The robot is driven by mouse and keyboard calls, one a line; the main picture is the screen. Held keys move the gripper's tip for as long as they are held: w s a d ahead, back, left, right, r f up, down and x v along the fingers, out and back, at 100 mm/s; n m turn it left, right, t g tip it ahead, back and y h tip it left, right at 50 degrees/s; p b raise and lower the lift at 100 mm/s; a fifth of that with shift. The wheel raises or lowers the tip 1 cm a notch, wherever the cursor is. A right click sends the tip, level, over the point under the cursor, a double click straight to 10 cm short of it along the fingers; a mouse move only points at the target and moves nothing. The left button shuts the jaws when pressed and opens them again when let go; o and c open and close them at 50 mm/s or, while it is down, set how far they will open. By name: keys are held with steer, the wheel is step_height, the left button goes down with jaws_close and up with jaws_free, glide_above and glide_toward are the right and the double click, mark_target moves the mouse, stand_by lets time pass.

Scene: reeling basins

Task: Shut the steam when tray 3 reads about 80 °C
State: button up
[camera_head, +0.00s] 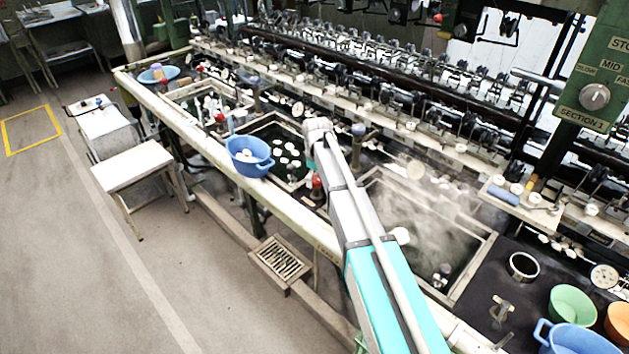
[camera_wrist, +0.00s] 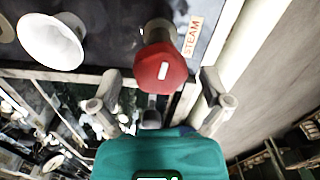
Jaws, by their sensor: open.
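In the wrist view a red steam knob (camera_wrist: 163,72) with a white mark stands beside a label (camera_wrist: 192,37) reading STEAM. My gripper (camera_wrist: 160,84) is open, its fingers on either side of the knob in the picture; I cannot tell whether they touch it. In the head view my arm hides part of the basins and I cannot make out my gripper. Vapour hangs over the basin (camera_head: 462,285) right of my arm. A pale round dial (camera_head: 415,168) shows through it, its reading illegible. Which tray is 3 is not readable.
A red knob (camera_head: 317,183) stands left of my arm, near a blue bowl (camera_head: 246,160) on the bench edge. A dial gauge (camera_head: 604,275), a green bowl (camera_head: 572,304) and another blue bowl (camera_head: 577,341) are at right. A stool (camera_head: 133,165) stands on the floor at left.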

steer(key=shift+c, duration=0.2)
steer(key=c, duration=1.1)
steer(key=shift+a, duration=0.15)
